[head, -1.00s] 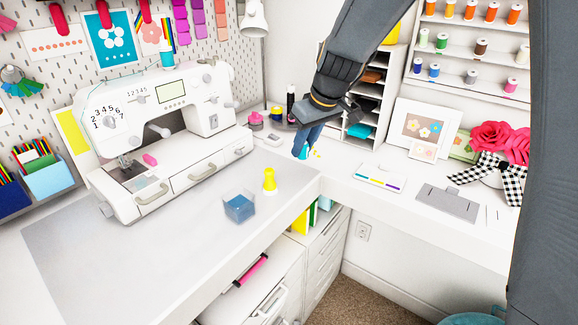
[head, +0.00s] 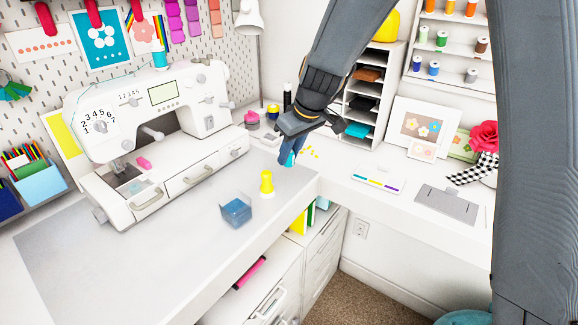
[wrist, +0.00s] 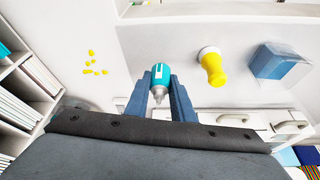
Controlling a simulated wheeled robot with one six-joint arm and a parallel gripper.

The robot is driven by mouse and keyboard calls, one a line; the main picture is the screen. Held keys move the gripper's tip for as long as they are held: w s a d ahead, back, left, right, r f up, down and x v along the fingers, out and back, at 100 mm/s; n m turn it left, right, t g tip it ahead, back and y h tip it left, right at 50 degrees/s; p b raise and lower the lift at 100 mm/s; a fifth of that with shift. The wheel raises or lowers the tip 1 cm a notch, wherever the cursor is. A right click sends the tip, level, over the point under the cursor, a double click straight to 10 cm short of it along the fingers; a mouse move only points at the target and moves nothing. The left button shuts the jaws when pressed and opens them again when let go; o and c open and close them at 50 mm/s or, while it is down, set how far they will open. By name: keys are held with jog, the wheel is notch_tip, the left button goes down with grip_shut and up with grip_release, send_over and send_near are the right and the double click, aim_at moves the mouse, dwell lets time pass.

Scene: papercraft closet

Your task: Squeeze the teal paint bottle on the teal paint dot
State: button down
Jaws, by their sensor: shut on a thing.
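My gripper (wrist: 160,98) is shut on the teal paint bottle (wrist: 161,73), which sits between its two blue fingers. A pale nozzle shows at the bottle's near end in the wrist view. In the head view my gripper (head: 289,150) is low near the inner corner of the desk, with a bit of the teal bottle (head: 289,161) showing at the fingertips. I cannot tell whether the bottle touches the surface. I cannot make out a teal paint dot in either view.
Several yellow spots (wrist: 94,64) lie beside the gripper. A yellow bottle-like object (head: 266,183) and a clear blue box (head: 236,211) stand on the desk to the left. A sewing machine (head: 150,130) is farther left; a paper shelf (head: 363,95) stands behind. The desk's front edge is close.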

aim_at(293, 161)
jog(key=shift+f, duration=2.2)
jog(key=shift+f, duration=0.25)
jog(key=c, duration=1.5)
grip_release()
jog(key=shift+r+p, duration=0.1)
jog(key=shift+p, duration=0.25)
